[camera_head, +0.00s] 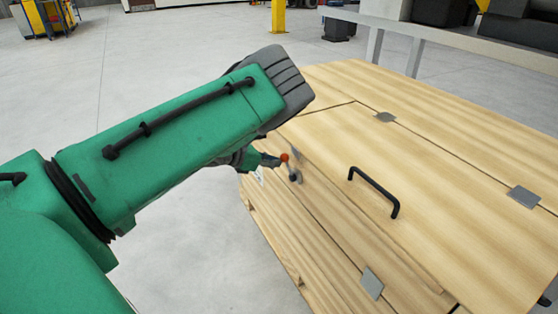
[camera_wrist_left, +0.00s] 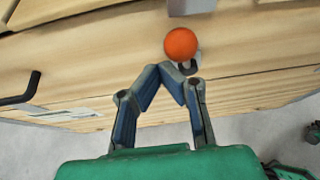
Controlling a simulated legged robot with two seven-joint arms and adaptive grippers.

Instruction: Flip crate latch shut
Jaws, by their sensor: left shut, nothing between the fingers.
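The wooden crate (camera_head: 450,160) stands on the right in the head view, its lid panel lying flat with a black handle (camera_head: 375,191). The latch is at the crate's near left edge, with an orange ball knob (camera_head: 284,157) and grey metal parts (camera_head: 295,175). In the left wrist view the orange knob (camera_wrist_left: 181,44) is just beyond the fingertips, with a grey metal plate (camera_wrist_left: 191,7) above it. My left gripper (camera_head: 271,160) is shut and empty, its tips (camera_wrist_left: 172,68) close to the knob; contact cannot be told. My forearm hides the crate's far left corner. My right gripper is not in view.
Flat metal plates (camera_head: 372,283) sit at the lid's edges. A grey bench (camera_head: 440,37) stands behind the crate at upper right. Yellow post (camera_head: 279,16) and machinery are far back. The grey floor (camera_head: 170,45) to the left is open.

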